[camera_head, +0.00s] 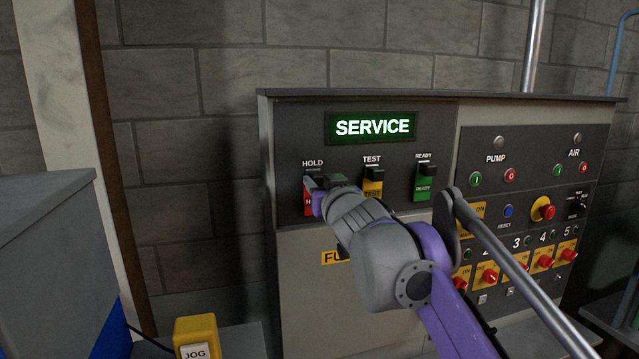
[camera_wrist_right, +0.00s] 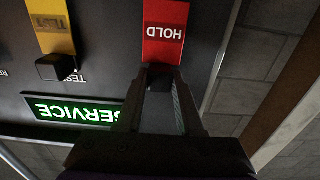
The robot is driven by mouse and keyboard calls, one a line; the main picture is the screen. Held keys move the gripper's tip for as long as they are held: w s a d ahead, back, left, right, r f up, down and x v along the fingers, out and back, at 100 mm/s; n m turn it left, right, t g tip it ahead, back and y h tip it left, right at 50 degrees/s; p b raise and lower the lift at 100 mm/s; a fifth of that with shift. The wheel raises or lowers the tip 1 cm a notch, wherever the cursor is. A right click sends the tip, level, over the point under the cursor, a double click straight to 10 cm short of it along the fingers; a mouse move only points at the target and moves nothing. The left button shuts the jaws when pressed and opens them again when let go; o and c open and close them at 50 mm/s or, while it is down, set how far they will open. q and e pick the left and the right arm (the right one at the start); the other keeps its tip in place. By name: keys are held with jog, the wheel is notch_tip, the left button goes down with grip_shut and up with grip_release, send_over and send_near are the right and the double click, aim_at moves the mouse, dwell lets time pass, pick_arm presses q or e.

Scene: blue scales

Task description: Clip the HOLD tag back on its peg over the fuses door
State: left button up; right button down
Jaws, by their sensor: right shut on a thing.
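The red HOLD tag (camera_head: 308,204) is at the left of the panel, under the printed HOLD label, partly hidden by my right gripper (camera_head: 316,190). In the right wrist view, which is upside down, the HOLD tag (camera_wrist_right: 165,35) hangs flat-on with its dark clip end between the fingertips of my right gripper (camera_wrist_right: 160,73). The right gripper is shut on it. The peg is hidden, so I cannot tell whether the clip is on it. The fuses door (camera_head: 305,290) is below, its yellow label half covered by my arm. My left gripper is not in view.
A yellow TEST tag (camera_head: 373,187) and a green READY tag (camera_head: 422,190) hang to the right. The lit SERVICE display (camera_head: 372,127) is above. Pump and air buttons and red switches fill the right panel. A yellow JOG box (camera_head: 196,335) stands at lower left.

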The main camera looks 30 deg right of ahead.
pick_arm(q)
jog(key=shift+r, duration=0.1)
pick_arm(e)
jog(key=shift+w, duration=0.4)
jog(key=shift+c, duration=2.3)
grip_release()
jog(key=shift+s, duration=0.1)
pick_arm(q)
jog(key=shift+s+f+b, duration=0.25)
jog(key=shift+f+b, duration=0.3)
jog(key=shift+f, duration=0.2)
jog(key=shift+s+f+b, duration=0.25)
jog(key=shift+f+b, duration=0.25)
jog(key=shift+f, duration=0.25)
pick_arm(e)
jog(key=v, duration=1)
jog(key=shift+s, duration=0.35)
